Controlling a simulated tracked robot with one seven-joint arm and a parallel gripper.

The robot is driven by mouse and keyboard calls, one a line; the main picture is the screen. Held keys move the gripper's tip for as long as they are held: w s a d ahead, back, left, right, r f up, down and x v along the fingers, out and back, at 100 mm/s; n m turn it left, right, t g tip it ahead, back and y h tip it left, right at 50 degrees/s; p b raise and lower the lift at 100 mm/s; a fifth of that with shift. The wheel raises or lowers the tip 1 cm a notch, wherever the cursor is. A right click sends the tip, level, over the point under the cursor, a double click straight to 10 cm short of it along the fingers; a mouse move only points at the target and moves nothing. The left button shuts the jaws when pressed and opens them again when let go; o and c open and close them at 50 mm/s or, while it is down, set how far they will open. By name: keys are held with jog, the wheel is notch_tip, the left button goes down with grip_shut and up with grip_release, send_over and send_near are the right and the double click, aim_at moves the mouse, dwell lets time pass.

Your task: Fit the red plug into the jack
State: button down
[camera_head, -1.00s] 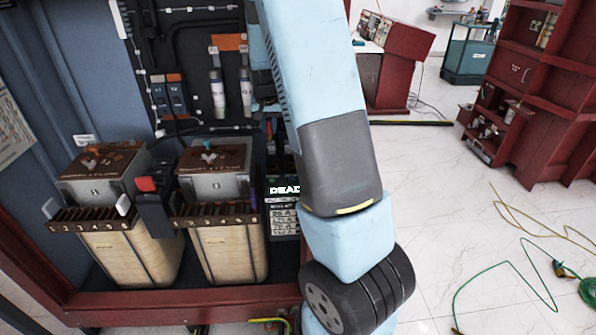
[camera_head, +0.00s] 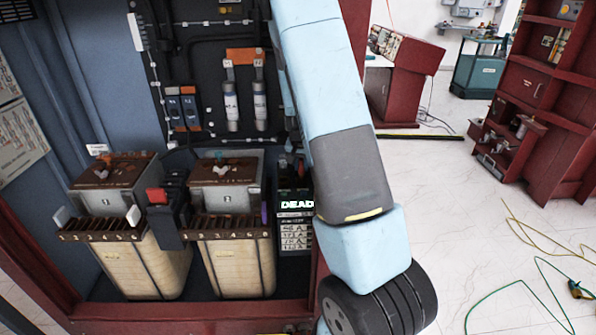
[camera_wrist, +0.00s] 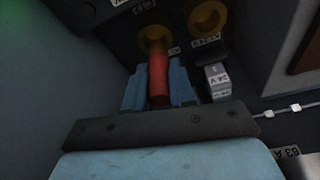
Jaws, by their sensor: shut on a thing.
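In the wrist view my gripper (camera_wrist: 159,88) is shut on the red plug (camera_wrist: 158,78), a red cylinder between its blue fingers. The plug's far end is in front of the left of two orange-yellow ringed jacks (camera_wrist: 153,34); I cannot tell whether it is touching or inside it. The second ringed jack (camera_wrist: 207,18) is up and to the right, with a dark hole. Small labels sit near both. In the head view my gripper, the plug and the jacks do not show.
A grey block labelled 24 V (camera_wrist: 217,82) is right of my fingers. A grey wall (camera_wrist: 50,70) is close on the left. In the head view, a red-framed cabinet (camera_head: 200,314) holds two transformers (camera_head: 229,195) and a DEAD display (camera_head: 296,204). Cables lie on the floor at right.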

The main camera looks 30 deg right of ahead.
jog(key=shift+s+f, duration=0.1)
jog(key=shift+f, duration=0.95)
jog(key=c, duration=1.1)
grip_release()
jog(key=shift+c, duration=0.2)
jog(key=shift+o, duration=1)
jog(key=shift+r, duration=0.1)
